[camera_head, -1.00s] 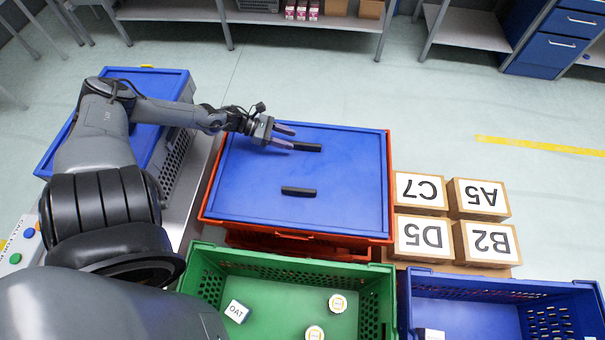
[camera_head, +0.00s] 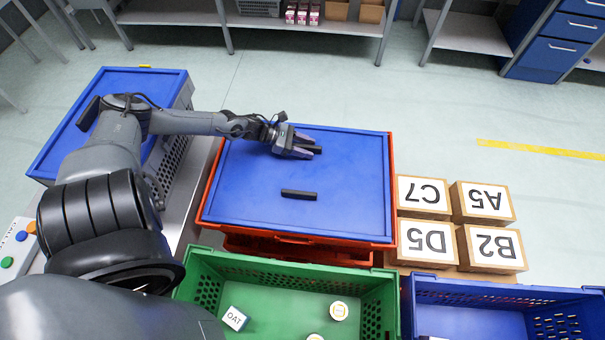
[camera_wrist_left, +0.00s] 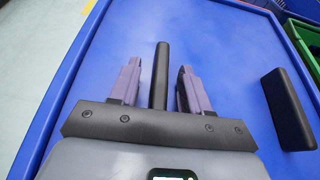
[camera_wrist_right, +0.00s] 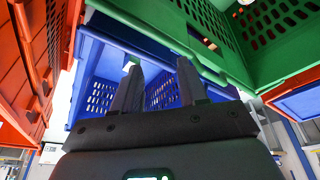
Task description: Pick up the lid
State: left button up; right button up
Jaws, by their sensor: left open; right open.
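The blue lid (camera_head: 250,185) lies flat on an orange tote (camera_head: 391,190) in the middle of the head view. It has two black bar handles, a far one (camera_head: 316,150) and a near one (camera_head: 299,194). My left gripper (camera_head: 312,147) is open at the far handle. In the left wrist view the far handle (camera_wrist_left: 161,75) lies between the two fingers (camera_wrist_left: 155,85), with a gap on each side. The near handle (camera_wrist_left: 289,108) stands off to the right there. My right gripper (camera_wrist_right: 157,85) is open and empty in its wrist view, and is out of the head view.
A green crate (camera_head: 290,262) with a box marked OAT (camera_head: 235,318) and round cans stands in front of the lid. A blue crate (camera_head: 500,292) is beside it. Several lettered boxes (camera_head: 427,241) are at the right. Another blue-lidded tote (camera_head: 140,80) is at the left.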

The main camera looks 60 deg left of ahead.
pick_arm(q)
grip_shut()
jog(key=shift+r, duration=0.15)
